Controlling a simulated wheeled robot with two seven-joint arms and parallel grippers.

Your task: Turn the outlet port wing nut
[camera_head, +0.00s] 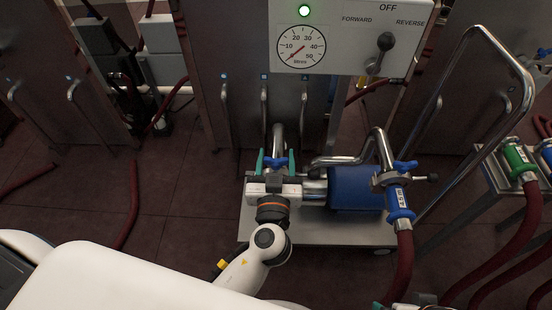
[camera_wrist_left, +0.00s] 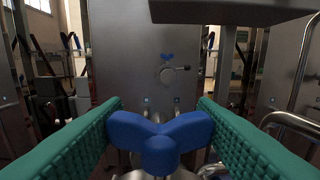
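The same blue wing nut (camera_head: 274,163) shows in the head view on the left-hand port of the pump cart, below an upright metal pipe. A second blue wing nut (camera_head: 405,166) is on the right-hand port, above a blue-collared red hose. Neither port's name can be read.
The cart (camera_head: 350,232) carries a blue motor (camera_head: 355,188) and curved metal pipes. A tall metal handle (camera_head: 463,100) rises on the right.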

